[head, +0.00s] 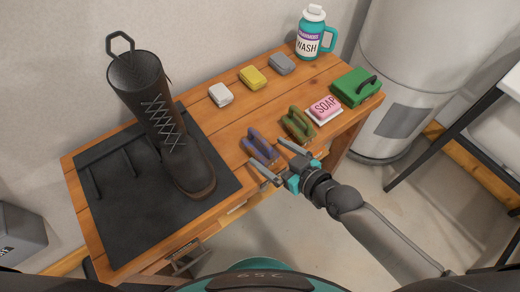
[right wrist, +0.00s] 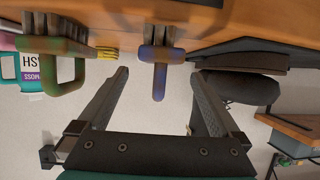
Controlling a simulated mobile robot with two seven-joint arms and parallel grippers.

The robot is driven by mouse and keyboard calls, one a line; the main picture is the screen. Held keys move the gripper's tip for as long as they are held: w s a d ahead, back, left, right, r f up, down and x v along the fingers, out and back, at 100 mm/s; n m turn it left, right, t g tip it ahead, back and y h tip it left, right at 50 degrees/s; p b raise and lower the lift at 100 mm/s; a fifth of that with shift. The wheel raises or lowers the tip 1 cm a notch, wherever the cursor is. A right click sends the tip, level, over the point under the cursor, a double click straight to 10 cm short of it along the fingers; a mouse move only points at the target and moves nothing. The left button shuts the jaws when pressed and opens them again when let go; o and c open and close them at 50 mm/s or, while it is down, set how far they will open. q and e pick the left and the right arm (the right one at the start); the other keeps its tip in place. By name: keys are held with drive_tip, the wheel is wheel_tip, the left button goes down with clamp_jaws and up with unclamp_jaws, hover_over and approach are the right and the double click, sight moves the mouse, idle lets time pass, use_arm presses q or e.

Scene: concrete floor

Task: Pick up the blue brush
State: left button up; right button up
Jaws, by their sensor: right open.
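The blue brush (head: 261,146) lies on the wooden table near its front edge, between the black mat and a green brush. In the right wrist view the blue brush (right wrist: 159,62) shows beyond the fingertips, roughly midway between them. My right gripper (head: 279,162) is open and empty at the table's front edge, just in front of the blue brush and apart from it. Its two open fingers also show in the right wrist view (right wrist: 160,80). My left gripper is not in view.
A green brush (head: 298,124) stands close right of the blue one, with a pink soap (head: 324,109) beyond. A tall boot (head: 165,125) stands on the black mat (head: 110,215) at left. White (head: 220,95), yellow (head: 253,77) and grey (head: 282,64) blocks lie behind. A green box (head: 352,88) sits at right.

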sight(260, 146)
drive_tip(key=shift+w+a+f, duration=0.25)
drive_tip(key=shift+w+a, duration=0.1)
drive_tip(key=shift+w, duration=0.05)
drive_tip(key=b+x, duration=0.1)
drive_tip(key=x, duration=0.1)
drive_tip(key=b+x, duration=0.1)
drive_tip(key=x, duration=0.1)
drive_tip(key=shift+w+a+f, duration=0.1)
drive_tip(key=shift+w+f, duration=0.05)
drive_tip(key=shift+f, duration=0.15)
drive_tip(key=shift+w+a, duration=0.1)
drive_tip(key=shift+w, duration=0.05)
drive_tip(key=c, duration=0.7)
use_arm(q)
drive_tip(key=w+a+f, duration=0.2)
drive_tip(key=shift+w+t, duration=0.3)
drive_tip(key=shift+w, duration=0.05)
use_arm(e)
drive_tip(key=c, duration=0.8)
